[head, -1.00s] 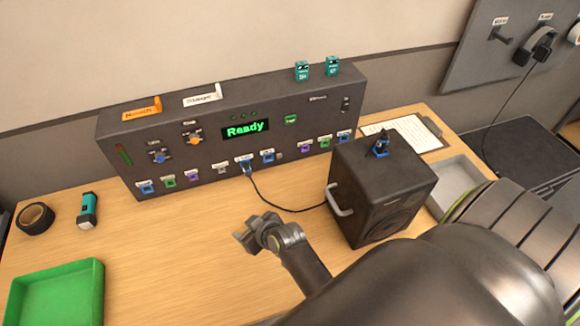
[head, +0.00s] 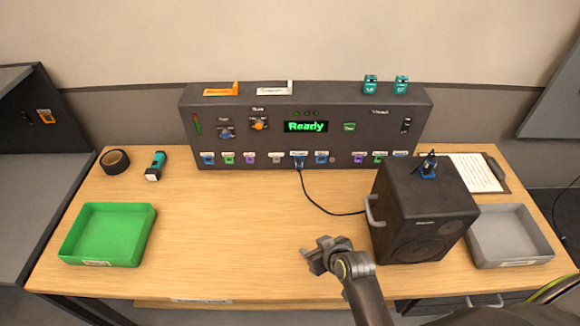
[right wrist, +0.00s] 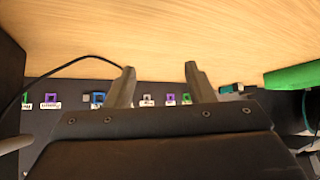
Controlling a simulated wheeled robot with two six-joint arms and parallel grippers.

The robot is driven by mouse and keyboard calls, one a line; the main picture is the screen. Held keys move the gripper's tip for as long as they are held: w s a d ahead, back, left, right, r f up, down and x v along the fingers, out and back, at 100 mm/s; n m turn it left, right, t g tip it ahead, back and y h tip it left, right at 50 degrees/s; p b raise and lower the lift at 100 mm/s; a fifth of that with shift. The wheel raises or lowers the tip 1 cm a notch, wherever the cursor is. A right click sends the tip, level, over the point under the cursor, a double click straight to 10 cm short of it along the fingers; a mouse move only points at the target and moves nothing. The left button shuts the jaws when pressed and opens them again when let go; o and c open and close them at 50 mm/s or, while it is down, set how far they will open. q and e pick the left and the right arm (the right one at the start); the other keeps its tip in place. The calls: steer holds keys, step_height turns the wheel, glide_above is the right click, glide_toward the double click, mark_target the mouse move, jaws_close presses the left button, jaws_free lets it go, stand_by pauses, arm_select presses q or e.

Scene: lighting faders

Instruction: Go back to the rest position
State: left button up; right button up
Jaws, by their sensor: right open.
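My right gripper (head: 326,252) is open and empty in the head view. It is in front of the control box, to the left of the black speaker. In the right wrist view its two fingers (right wrist: 160,88) stand apart with nothing between them. The dark control box (head: 265,140) stands at the back of the wooden table (head: 215,215), and its green display (head: 306,127) reads "Ready". A cable is plugged into a blue socket (head: 298,161) on its front and runs to the speaker (head: 422,215). My left gripper is not in view.
A green tray (head: 108,234) is at the table's left, with black tape (head: 115,161) and a teal flashlight (head: 156,166) behind it. A grey tray (head: 510,236) and a clipboard (head: 477,173) are at the right. A blue-based item (head: 428,170) sits on the speaker.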

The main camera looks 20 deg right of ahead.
steer(key=s+d+r+m+g+h, duration=0.1)
steer(key=s+d+r+g, duration=0.2)
steer(key=s, duration=0.4)
steer(key=s+d+r+m+h, duration=0.1)
steer(key=s+d+r, duration=0.25)
steer(key=s, duration=0.35)
steer(key=s+d+r+m+g+h, duration=0.1)
steer(key=s+d+r+g+h, duration=0.1)
steer(key=s+d, duration=0.4)
step_height(320, 180, down, 28)
steer(key=g+b, duration=0.1)
steer(key=b, duration=0.3)
arm_select(q)
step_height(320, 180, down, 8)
steer(key=b, duration=0.4)
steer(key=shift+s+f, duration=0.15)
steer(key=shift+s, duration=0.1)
arm_select(e)
steer(key=s+a+f+g+y, duration=0.1)
steer(key=s+f, duration=1.5)
steer(key=f, duration=0.4)
steer(key=shift+f, duration=0.4)
